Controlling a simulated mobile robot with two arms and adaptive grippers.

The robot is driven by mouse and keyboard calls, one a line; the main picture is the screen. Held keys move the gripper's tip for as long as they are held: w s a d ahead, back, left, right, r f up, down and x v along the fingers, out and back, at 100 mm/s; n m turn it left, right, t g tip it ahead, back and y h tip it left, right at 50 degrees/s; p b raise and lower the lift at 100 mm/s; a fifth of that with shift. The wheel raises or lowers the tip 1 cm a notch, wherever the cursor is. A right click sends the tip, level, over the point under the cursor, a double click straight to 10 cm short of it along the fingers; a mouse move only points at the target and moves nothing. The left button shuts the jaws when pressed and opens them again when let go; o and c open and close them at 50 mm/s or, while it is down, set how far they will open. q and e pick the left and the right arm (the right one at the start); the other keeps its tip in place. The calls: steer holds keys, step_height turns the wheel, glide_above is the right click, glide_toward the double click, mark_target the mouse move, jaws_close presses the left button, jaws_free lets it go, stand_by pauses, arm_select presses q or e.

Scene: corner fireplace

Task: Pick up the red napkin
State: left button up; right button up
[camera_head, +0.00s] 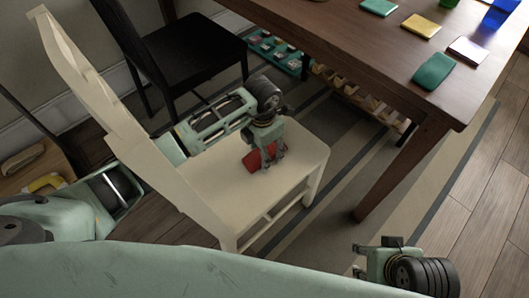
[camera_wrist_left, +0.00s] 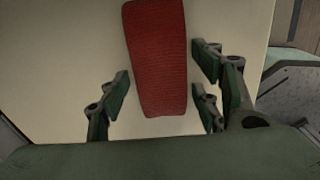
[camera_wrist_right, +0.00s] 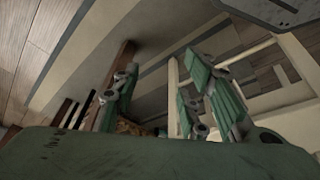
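The red napkin (camera_head: 252,159) lies on the seat of the cream chair (camera_head: 205,180). In the left wrist view the napkin (camera_wrist_left: 157,60) is a folded red strip running between my left gripper's fingers. My left gripper (camera_head: 267,158) reaches down over the seat at the napkin; in its wrist view the gripper (camera_wrist_left: 160,98) is open, with fingers apart on both sides of the napkin and gaps beside it. My right gripper (camera_head: 362,262) is at the lower right of the head view, away from the chair. In the right wrist view this gripper (camera_wrist_right: 155,95) is open and empty.
A dark wooden table (camera_head: 335,50) stands at the right, with a green napkin (camera_head: 434,71), a yellow napkin (camera_head: 421,26) and blue cups. A black chair (camera_head: 190,50) stands behind. A teal tray (camera_head: 272,52) with small items lies under the table. The striped rug (camera_head: 400,190) is clear at right.

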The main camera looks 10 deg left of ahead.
arm_select(q)
steer(key=c, duration=0.7)
